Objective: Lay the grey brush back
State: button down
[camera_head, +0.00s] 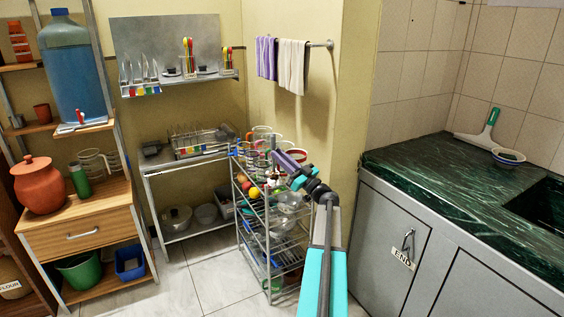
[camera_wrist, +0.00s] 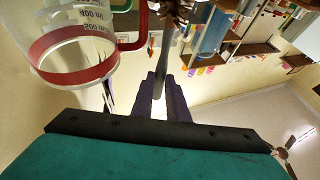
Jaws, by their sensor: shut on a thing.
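My gripper (camera_head: 284,160) is over the top of the wire rack, among cups and jars. In the wrist view, its two dark purple fingers (camera_wrist: 164,95) are shut on the grey brush (camera_wrist: 166,65). The brush's grey handle runs up from between the fingers to brown bristles (camera_wrist: 174,10) at the top edge, partly cut off. In the head view the brush is too small and cluttered to make out surely.
A clear measuring cup (camera_wrist: 76,50) with a red band and red handle is close beside the brush in the wrist view. The wire rack (camera_head: 262,222) holds several bowls and fruits. The green counter (camera_head: 420,170) at right has clear room. A wooden shelf (camera_head: 85,210) stands left.

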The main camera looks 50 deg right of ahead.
jog(key=shift+f, duration=1)
jog(key=shift+f+b, duration=0.2)
jog(key=shift+b, duration=0.15)
jog(key=c, duration=1.7)
grip_release()
jog(key=shift+r, duration=0.1)
jog(key=shift+c, duration=0.2)
jog(key=shift+r+p, duration=0.2)
jog(key=shift+p, duration=0.25)
jog(key=v, duration=1.2)
jog(key=shift+f, duration=0.15)
